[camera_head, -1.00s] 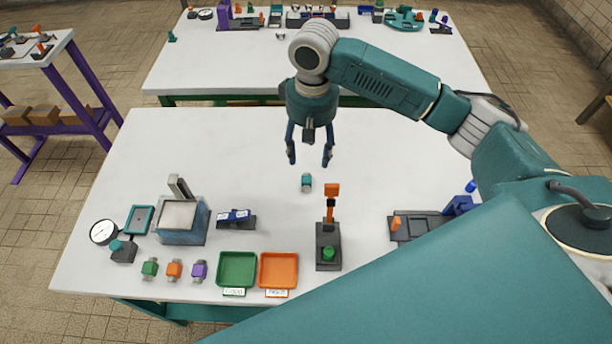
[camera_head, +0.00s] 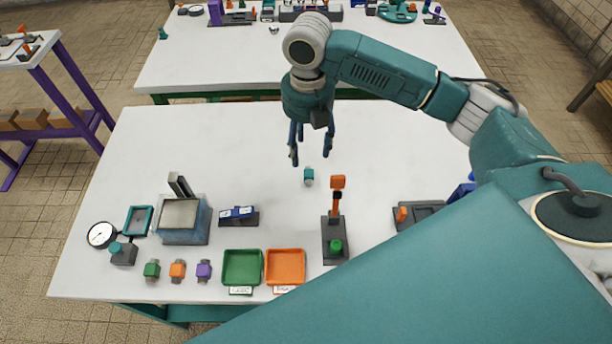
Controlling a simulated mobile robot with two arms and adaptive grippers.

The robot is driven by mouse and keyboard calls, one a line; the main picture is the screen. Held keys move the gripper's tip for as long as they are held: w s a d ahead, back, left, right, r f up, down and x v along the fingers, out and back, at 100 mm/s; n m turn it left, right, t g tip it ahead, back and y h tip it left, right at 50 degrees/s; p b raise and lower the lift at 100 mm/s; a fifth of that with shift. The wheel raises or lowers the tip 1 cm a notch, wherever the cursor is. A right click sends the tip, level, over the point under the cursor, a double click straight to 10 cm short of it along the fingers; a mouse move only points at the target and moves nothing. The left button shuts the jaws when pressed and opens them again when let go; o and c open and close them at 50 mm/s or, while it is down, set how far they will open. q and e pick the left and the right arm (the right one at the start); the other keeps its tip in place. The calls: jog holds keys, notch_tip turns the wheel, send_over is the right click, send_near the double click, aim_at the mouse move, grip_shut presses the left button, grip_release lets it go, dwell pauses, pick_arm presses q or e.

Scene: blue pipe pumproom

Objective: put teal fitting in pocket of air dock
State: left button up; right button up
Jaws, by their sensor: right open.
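The small teal fitting (camera_head: 308,176) lies on the white table near its middle, with a pale band on it. My right gripper (camera_head: 311,157) points down just behind and above it, open and empty, its fingers apart from the fitting. A dark, tray-like fixture (camera_head: 424,211) with an orange part and a blue part stands at the right, partly hidden by my arm. It may be the air dock, but I cannot tell for sure, and its pocket does not show clearly. My left gripper is not in view.
A dark stand (camera_head: 335,247) with an orange lever and green button is in front of the fitting. A green tray (camera_head: 242,283), an orange tray (camera_head: 285,281), a grey-blue box (camera_head: 184,236), a gauge (camera_head: 101,235) and small coloured fittings fill the front left. The table's back left is clear.

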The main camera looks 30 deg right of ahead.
jog(key=n, duration=0.2)
send_over(306, 173)
jog(key=f, duration=0.5)
jog(key=shift+s+d+f+p, duration=0.1)
jog(key=shift+s+f+p, duration=0.1)
jog(key=shift+p, duration=0.15)
jog(key=shift+w+f+p, duration=0.15)
jog(key=shift+f+p, duration=0.6)
jog(key=shift+f, duration=2)
grip_shut()
